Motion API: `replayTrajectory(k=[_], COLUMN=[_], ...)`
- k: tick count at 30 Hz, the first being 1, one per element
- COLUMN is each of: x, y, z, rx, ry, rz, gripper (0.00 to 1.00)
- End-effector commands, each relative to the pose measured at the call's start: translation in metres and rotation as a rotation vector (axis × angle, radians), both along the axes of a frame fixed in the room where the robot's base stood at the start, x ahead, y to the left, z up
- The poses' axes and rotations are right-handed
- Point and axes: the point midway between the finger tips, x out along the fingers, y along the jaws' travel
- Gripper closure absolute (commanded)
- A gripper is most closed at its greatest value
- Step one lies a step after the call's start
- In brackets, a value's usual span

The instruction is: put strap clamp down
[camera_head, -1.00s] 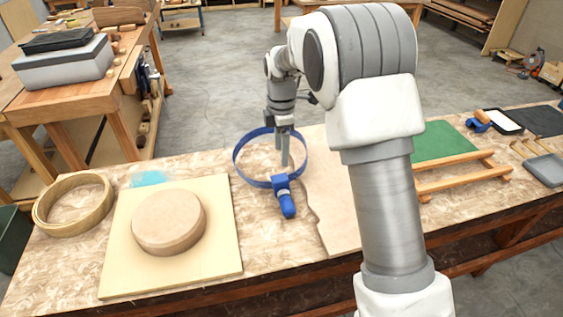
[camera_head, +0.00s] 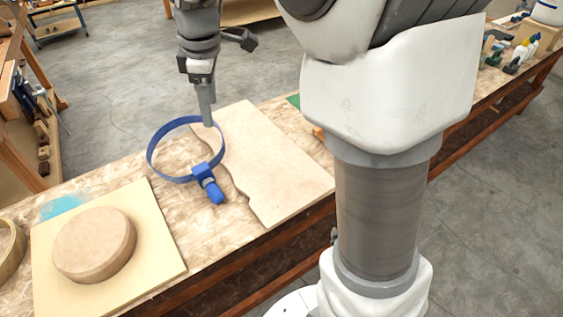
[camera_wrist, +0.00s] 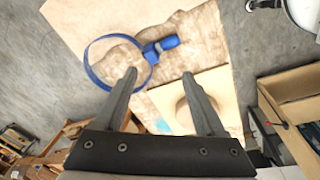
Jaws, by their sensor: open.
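The strap clamp is a blue band ring with a blue handle (camera_head: 208,184). It rests on the bench, its right side over the edge of a pale sheet. In the wrist view its handle (camera_wrist: 163,44) and whole ring show beyond the fingers. My gripper (camera_head: 207,122) is open and empty, its fingertips at the ring's far right rim in the head view. In the wrist view the two fingers (camera_wrist: 159,78) are spread wide, and the left fingertip overlaps the ring's edge. I cannot tell the exact height of the fingers above the ring.
A round wooden form (camera_head: 95,245) sits on a square board (camera_head: 160,262) left of the clamp. The pale wavy-edged sheet (camera_head: 275,165) lies to the right. A wooden ring (camera_head: 8,250) is at the left picture edge. Bare bench lies between board and clamp.

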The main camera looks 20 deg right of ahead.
Motion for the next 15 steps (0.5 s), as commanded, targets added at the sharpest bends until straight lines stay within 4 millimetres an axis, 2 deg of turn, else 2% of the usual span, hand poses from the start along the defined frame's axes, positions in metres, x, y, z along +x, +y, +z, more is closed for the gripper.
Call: replayTrajectory(k=[1, 6, 10, 15], x=[-0.016, -0.066, -0.105, -0.155], y=[-0.007, -0.025, -0.037, -0.050], z=[0.011, 0.032, 0.040, 0.039], rx=[0.013, 0.071, 0.123, 0.201], ry=[-0.022, -0.086, -0.135, -0.195], rz=[-0.070, -0.326, -0.515, -0.764], gripper=[0.28, 0.28, 0.28, 0.28])
